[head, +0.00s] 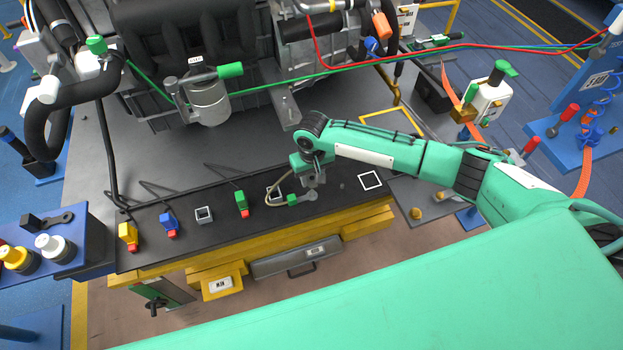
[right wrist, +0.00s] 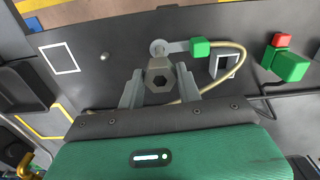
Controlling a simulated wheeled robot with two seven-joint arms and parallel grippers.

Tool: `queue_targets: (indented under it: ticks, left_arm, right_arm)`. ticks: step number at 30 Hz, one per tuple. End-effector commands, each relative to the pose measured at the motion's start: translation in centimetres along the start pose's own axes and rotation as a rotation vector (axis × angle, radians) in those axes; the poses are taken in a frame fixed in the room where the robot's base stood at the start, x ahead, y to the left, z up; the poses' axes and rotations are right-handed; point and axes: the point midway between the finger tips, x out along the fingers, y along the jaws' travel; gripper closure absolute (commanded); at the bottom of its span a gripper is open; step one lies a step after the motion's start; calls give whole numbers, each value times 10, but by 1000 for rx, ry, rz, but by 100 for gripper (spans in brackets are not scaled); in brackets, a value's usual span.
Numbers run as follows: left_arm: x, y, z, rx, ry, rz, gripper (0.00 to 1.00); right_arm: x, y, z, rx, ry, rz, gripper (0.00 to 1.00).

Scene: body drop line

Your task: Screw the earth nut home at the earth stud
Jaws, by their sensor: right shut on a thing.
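My right gripper (head: 314,182) is low over the dark front ledge. In the right wrist view its two grey fingers (right wrist: 160,88) are shut on a grey hexagonal nut (right wrist: 160,68), whose dark hex socket faces the camera. Just past the nut lies a grey ring lug (right wrist: 157,46) with a green sleeve (right wrist: 200,47) and a beige cable. The green sleeve also shows in the head view (head: 293,199), left of the gripper. The nut overlaps the ring in the picture; I cannot tell if they touch. The earth stud is not clearly visible at the ring. My left gripper is not in view.
A small peg (right wrist: 104,57) stands beside an empty white square (right wrist: 60,58). Left along the ledge are green (head: 241,203), blue (head: 169,223) and yellow (head: 128,235) connectors. A grey filter canister (head: 207,100) and red and green cables are behind.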

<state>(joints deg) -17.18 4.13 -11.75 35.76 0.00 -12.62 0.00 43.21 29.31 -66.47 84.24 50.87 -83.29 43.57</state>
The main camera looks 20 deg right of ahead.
Motion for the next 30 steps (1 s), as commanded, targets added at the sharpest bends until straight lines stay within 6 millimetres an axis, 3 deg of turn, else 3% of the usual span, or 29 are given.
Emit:
queue_targets:
  ticks: [13, 21, 30]
  left_arm:
    - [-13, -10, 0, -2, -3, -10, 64]
    - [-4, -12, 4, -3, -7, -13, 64]
    - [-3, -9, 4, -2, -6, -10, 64]
  right_arm:
    - [-3, 0, 1, -1, -1, -1, 98]
    - [23, 0, 1, 0, -1, -1, 98]
    - [32, 0, 0, -1, 0, 0, 98]
